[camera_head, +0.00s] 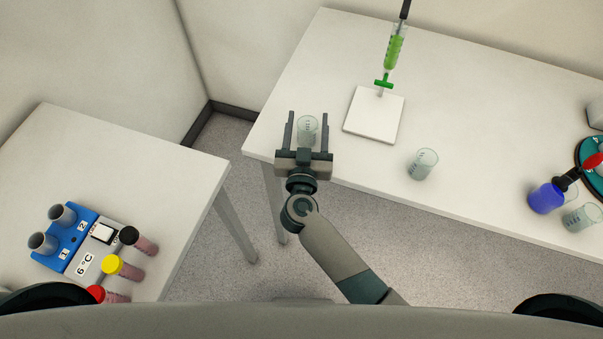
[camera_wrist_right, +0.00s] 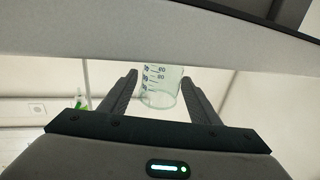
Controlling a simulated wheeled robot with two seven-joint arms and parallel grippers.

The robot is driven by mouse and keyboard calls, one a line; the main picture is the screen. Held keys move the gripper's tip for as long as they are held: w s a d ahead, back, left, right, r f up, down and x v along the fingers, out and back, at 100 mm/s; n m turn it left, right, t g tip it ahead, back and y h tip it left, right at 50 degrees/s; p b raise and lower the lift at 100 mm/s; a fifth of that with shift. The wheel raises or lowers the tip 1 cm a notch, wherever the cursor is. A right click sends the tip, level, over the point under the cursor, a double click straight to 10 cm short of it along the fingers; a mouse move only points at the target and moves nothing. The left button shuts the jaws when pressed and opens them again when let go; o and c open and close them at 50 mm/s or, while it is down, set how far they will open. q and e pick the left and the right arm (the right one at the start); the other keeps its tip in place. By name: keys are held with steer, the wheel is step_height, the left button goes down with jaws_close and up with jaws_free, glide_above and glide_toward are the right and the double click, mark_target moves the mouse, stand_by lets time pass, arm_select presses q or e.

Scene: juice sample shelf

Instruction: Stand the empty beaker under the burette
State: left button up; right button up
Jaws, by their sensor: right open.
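An empty clear beaker (camera_head: 307,127) stands near the left front edge of the back table. My right gripper (camera_head: 309,130) is open, its two fingers on either side of this beaker; I cannot tell whether they touch it. In the right wrist view the same beaker (camera_wrist_right: 162,88) shows between the spread fingers (camera_wrist_right: 163,98). The burette (camera_head: 392,52) holds green liquid and has a green tap above a white square plate (camera_head: 365,121). The bare plate has no vessel on it. A second empty-looking beaker (camera_head: 422,164) stands right of the plate. My left gripper is not in view.
On the right are a flask of blue liquid (camera_head: 545,198), another glass beaker (camera_head: 581,217) and a teal round device (camera_head: 590,158). A separate left table holds a blue-and-grey block (camera_head: 80,243) and several capped tubes. The table between the gripper and plate is clear.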

steer(key=s+a+b, duration=0.1)
steer(key=s+b, duration=0.1)
steer(key=s, duration=1.2)
steer(key=shift+s+f+b, duration=0.2)
steer(key=shift+s+b, duration=0.1)
steer(key=shift+b, duration=0.1)
steer(key=shift+o, duration=0.5)
steer(key=shift+a+r, duration=0.1)
